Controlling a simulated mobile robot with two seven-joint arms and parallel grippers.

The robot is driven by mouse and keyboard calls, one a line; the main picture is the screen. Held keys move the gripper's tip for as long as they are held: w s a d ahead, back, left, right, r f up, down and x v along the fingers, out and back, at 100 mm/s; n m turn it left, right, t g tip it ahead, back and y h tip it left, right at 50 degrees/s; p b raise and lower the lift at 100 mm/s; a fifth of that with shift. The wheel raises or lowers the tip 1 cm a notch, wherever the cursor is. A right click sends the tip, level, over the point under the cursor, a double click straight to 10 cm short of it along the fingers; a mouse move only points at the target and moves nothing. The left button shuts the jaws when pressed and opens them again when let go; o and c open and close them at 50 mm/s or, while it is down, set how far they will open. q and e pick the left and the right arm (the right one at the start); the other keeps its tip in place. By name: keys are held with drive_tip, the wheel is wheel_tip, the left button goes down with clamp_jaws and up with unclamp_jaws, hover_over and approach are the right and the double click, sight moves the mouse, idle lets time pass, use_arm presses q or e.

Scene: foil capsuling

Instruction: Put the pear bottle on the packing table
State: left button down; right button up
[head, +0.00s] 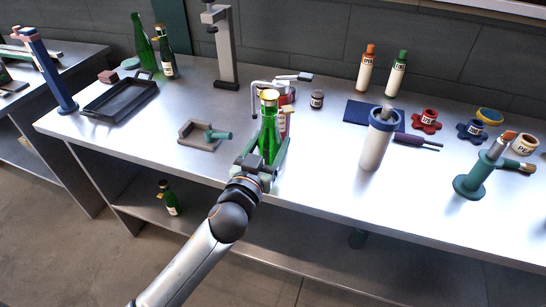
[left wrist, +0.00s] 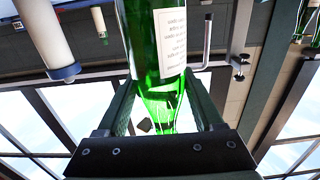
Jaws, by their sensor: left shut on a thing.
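My left gripper (head: 262,168) is shut on a green bottle (head: 268,135) with a gold top, held roughly upright over the front edge of the long steel table. In the left wrist view the bottle (left wrist: 150,100) sits between both fingers, its white label (left wrist: 170,40) too small to read, so I cannot tell whether it is the pear bottle. Two other green bottles (head: 143,42) (head: 168,66) stand at the back left, and one (head: 169,198) stands on the lower shelf. Which surface is the packing table is not marked. My right gripper is not in view.
The steel table (head: 330,185) holds a black tray (head: 118,98), a grey cradle (head: 200,136), a white cylinder (head: 376,145), a teal stand (head: 474,185) and several paint-like pots. Another steel table (head: 25,125) stands at the left across a floor gap.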

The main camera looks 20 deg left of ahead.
sight(273, 155)
use_arm(q)
drive_tip(key=shift+w+d+f, duration=0.1)
drive_tip(key=shift+w+f, duration=0.05)
drive_tip(key=shift+w+d+f+b, duration=0.15)
drive_tip(key=shift+f+b, duration=0.25)
drive_tip(key=shift+f, duration=1.35)
drive_tip(key=shift+f, duration=0.15)
drive_tip(key=shift+c, duration=0.2)
unclamp_jaws()
drive_tip(key=shift+f, duration=0.1)
